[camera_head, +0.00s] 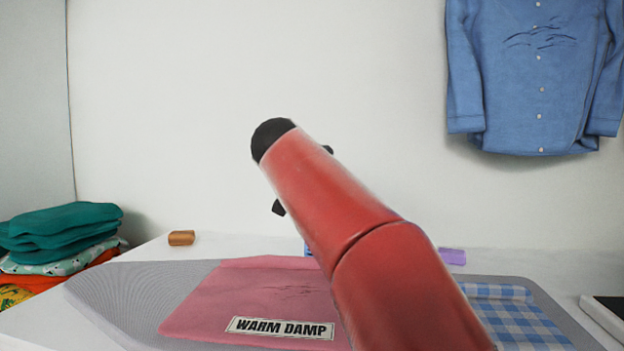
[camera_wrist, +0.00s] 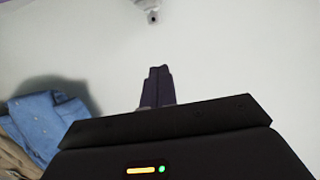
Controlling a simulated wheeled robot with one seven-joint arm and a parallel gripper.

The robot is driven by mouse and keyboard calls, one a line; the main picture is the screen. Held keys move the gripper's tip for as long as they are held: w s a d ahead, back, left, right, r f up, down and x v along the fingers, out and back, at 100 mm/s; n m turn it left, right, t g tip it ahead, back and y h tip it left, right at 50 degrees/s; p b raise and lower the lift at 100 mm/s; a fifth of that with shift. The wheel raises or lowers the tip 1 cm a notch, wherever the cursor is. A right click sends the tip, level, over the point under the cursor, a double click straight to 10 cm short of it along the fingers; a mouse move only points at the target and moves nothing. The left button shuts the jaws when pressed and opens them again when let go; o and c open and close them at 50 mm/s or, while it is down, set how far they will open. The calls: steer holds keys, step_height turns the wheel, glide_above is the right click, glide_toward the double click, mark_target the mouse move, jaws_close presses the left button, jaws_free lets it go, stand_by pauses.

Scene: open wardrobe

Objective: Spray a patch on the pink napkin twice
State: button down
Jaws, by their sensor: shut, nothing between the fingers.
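The pink napkin (camera_head: 215,300) lies flat on the grey ironing board (camera_head: 120,295) in the head view. It has creases near its middle and a label (camera_head: 280,328) reading "WARM DAMP" at its front edge. My red arm covers its right side. No spray bottle can be made out; a small blue bit (camera_head: 308,250) shows behind my arm, too hidden to identify. My gripper (camera_wrist: 158,70) is shut and empty in the wrist view, its dark fingers together against a plain white wall. In the head view my arm is raised above the board and hides most of the gripper.
A blue checked cloth (camera_head: 515,318) lies on the board's right. An orange-brown block (camera_head: 181,238) and a purple block (camera_head: 453,257) sit behind. Folded teal clothes (camera_head: 65,220) are stacked left. A creased blue shirt (camera_head: 535,70) hangs upper right. A flat black-and-white object (camera_head: 603,318) is far right.

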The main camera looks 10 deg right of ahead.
steer(key=shift+v, duration=1.35)
steer(key=shift+r, duration=0.1)
steer(key=shift+s, duration=0.1)
